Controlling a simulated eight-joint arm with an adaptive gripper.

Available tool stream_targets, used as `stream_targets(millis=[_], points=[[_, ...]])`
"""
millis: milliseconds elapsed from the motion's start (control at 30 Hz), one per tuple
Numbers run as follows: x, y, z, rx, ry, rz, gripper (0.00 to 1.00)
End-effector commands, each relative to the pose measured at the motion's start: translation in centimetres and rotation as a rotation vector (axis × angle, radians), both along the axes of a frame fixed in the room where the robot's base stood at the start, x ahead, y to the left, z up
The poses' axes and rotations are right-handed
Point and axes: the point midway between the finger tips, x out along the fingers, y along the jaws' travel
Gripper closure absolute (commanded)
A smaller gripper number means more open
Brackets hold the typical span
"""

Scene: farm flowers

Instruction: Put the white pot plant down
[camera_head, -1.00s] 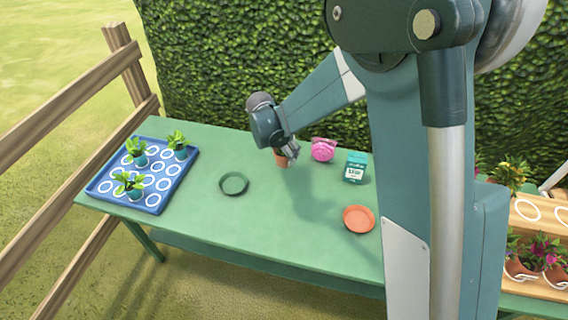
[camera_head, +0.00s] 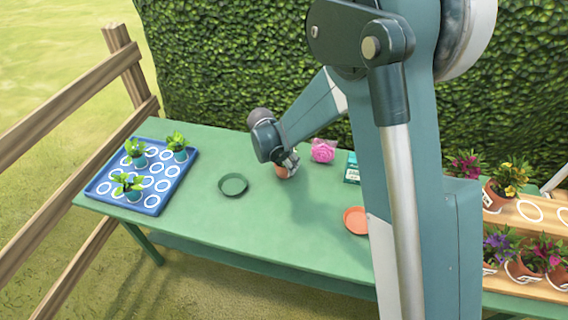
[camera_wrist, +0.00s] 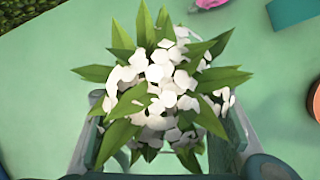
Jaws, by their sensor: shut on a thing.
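The white pot plant shows in the wrist view as a cluster of white blossoms (camera_wrist: 160,85) with green leaves, filling the space between the fingers. Its terracotta pot (camera_head: 282,172) shows below my gripper in the head view, partly covered. My gripper (camera_head: 289,162) is shut on the pot plant, over the back middle of the green table (camera_head: 210,205). The plant looks upright. Whether the pot touches the table, I cannot tell.
A dark green saucer (camera_head: 233,185) lies left of my gripper and an orange saucer (camera_head: 355,220) lies front right. A pink object (camera_head: 323,150) and a teal carton (camera_head: 352,168) stand right. A blue tray (camera_head: 105,188) with small plants is left. Potted flowers (camera_head: 523,262) stand far right.

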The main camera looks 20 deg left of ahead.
Motion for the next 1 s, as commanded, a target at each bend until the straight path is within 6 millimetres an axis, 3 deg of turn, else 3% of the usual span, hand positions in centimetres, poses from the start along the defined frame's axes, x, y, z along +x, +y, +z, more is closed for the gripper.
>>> stream_targets(millis=[500, 533, 600, 1000], points=[[0.01, 0.01, -0.60, 0.000, 0.000, 0.000, 0.68], [0.02, 0.01, -0.55, 0.000, 0.000, 0.000, 0.45], [0.01, 0.01, -0.52, 0.000, 0.000, 0.000, 0.36], [0.01, 0.00, -0.41, 0.000, 0.000, 0.000, 0.34]])
